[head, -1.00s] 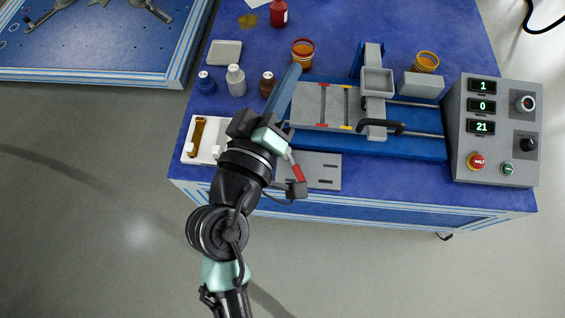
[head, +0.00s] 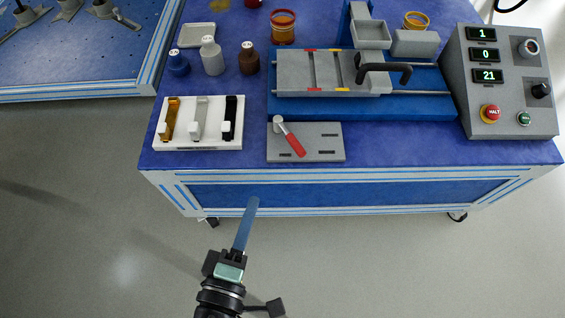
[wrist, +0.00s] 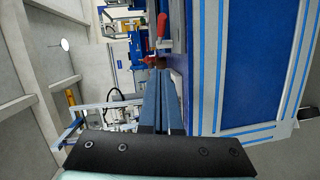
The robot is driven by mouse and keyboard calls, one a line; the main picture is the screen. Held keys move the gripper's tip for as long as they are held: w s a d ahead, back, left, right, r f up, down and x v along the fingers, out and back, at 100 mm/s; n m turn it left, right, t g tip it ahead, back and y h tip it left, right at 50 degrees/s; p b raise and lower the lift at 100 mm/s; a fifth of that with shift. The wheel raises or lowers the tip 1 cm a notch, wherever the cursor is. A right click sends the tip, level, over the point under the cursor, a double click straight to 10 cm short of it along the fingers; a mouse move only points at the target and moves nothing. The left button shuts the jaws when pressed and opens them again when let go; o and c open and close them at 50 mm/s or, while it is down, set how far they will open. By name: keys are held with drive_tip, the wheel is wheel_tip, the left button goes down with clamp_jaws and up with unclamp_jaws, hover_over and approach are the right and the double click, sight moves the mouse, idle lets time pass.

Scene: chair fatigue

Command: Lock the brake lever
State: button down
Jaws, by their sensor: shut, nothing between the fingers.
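The lever with a red handle (head: 292,142) and a pale metal head sits on a flat grey plate (head: 330,143) at the table's front edge. Its handle slants down to the right in the head view. The red handle also shows at the top of the wrist view (wrist: 162,25). My gripper (head: 252,203) has long blue fingers pressed together, with nothing between them. In the head view it appears in front of the table's front side, below the lever and apart from it. No part of the lever is covered in the head view.
A white tray (head: 200,144) with gold, grey and black pieces stands left of the plate. A blue-based rig (head: 400,108) with a black handle (head: 385,68) lies behind it. A control box (head: 505,85) is at the right. The floor before the table is clear.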

drive_tip(key=shift+w, duration=0.1)
drive_tip(key=b, duration=0.1)
approach(289, 143)
drive_tip(key=w+a, duration=0.2)
drive_tip(key=w, duration=0.2)
drive_tip(key=shift+w+d+f+b, duration=0.2)
drive_tip(key=shift+w+d, duration=0.2)
drive_tip(key=shift+d, duration=0.45)
drive_tip(key=shift+w+d+f+b, duration=0.15)
drive_tip(key=shift+w+d, duration=0.25)
drive_tip(key=shift+d, duration=0.4)
